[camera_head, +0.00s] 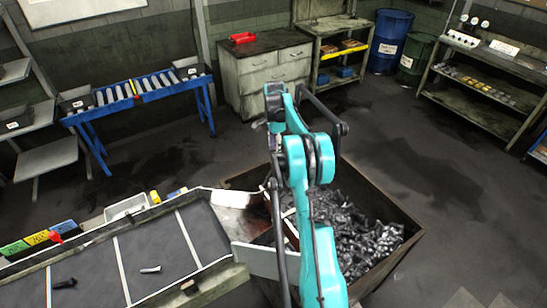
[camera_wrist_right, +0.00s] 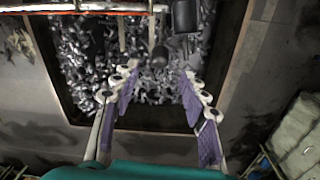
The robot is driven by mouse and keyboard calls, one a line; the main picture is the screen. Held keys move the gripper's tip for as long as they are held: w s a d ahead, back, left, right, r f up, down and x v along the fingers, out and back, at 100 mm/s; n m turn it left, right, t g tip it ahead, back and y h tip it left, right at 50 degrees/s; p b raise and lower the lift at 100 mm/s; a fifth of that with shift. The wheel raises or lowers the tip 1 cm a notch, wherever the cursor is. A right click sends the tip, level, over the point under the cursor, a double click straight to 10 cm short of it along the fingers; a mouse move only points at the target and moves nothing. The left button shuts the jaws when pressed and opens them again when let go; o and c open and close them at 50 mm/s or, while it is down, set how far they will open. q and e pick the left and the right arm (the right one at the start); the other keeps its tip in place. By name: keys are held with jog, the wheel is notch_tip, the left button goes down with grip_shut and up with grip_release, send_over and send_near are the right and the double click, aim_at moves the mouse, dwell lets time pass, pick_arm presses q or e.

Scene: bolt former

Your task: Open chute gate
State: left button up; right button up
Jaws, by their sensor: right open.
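In the head view, the pale metal chute (camera_head: 228,197) sits at the right end of the dark conveyor (camera_head: 165,255), beside a bin of bolts. A light flat plate (camera_head: 262,259) stands at the bin's near left side; I cannot tell whether it is the gate. In the right wrist view, my right gripper (camera_wrist_right: 158,88) is open and empty, its purple-padded fingers apart above the bolts. A dark rounded knob (camera_wrist_right: 158,56) lies just beyond the gap between the fingertips, apparently not gripped. The teal right arm hides much of this area in the head view. My left gripper is not in view.
The open-topped bin (camera_head: 398,222) holds many dark metal bolts (camera_head: 365,235). Another dark cylindrical part (camera_wrist_right: 185,16) hangs near the right finger in the wrist view. Two bolts lie on the conveyor. Floor right of the bin is clear.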

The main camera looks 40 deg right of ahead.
aim_at(275, 161)
notch_tip(275, 161, down, 7)
jog(key=shift+s+a+r, duration=0.1)
jog(key=shift+s+r, duration=0.05)
jog(key=shift+r, duration=0.05)
grip_shut()
